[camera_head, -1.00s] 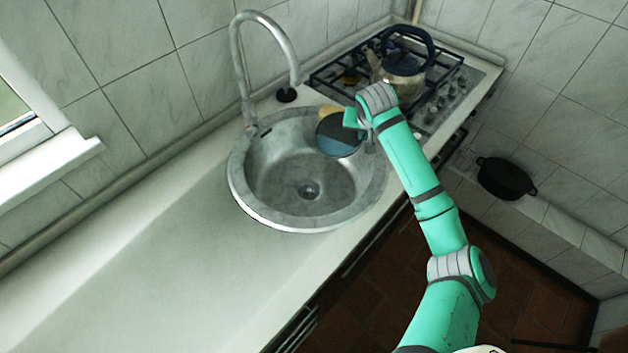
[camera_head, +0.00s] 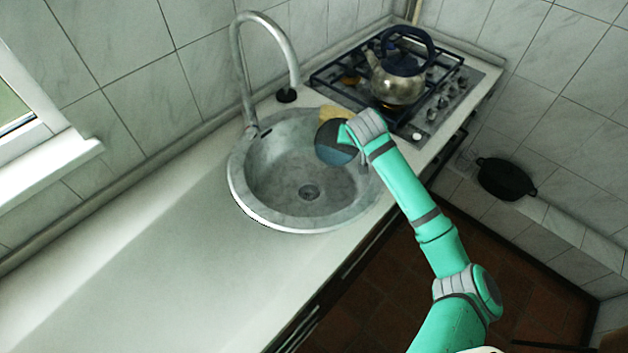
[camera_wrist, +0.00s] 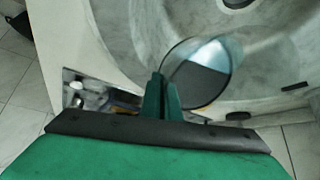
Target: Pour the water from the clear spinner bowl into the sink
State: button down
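The clear spinner bowl (camera_head: 334,145) looks dark and bluish and is tilted over the right back part of the round metal sink (camera_head: 262,213). It also shows in the wrist view (camera_wrist: 207,82), with a pale patch and a dark patch across it; I cannot tell how much water is inside. My gripper (camera_head: 349,132) is at the bowl's right edge. In the wrist view its two fingers (camera_wrist: 162,92) are close together on the bowl's near rim. The sink's drain (camera_head: 308,192) is visible below and left of the bowl, with no water stream discernible.
A curved metal faucet (camera_head: 245,75) rises behind the sink. A yellowish item (camera_head: 331,114) lies behind the bowl. A kettle (camera_head: 398,82) stands on the gas hob (camera_head: 345,72) at the back right. The counter (camera_head: 130,265) left of the sink is clear.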

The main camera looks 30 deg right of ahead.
jog(key=shift+s+a+r+t+h, duration=0.3)
jog(key=shift+a+t+h, duration=0.15)
jog(key=shift+h, duration=0.25)
dwell(0.4)
jog(key=shift+s+a+r+n+t+h+b, duration=0.2)
jog(key=shift+a+r+t+h+b, duration=0.1)
jog(key=shift+r+t+h+b, duration=0.3)
jog(key=shift+s+a+r+n+t+h+b, duration=0.1)
jog(key=shift+s+a+r+t+h+b, duration=0.15)
jog(key=shift+r+t+h, duration=0.4)
dwell(0.8)
jog(key=shift+s+a+r+t+h+b, duration=0.2)
jog(key=shift+a+r+h, duration=0.1)
jog(key=shift+r+h, duration=0.15)
jog(key=shift+s+a+r+t+h+b, duration=0.15)
jog(key=shift+a+r+h, duration=0.15)
jog(key=shift+r, duration=0.25)
jog(key=shift+s+a+r+t+h+b, duration=0.2)
jog(key=shift+s+a+r+t+h, duration=0.2)
jog(key=shift+a, duration=0.2)
jog(key=shift+s+a+r+t+h+b, duration=0.15)
jog(key=shift+s+a+r+t+h, duration=0.15)
jog(key=shift+a, duration=0.25)
dwell(0.7)
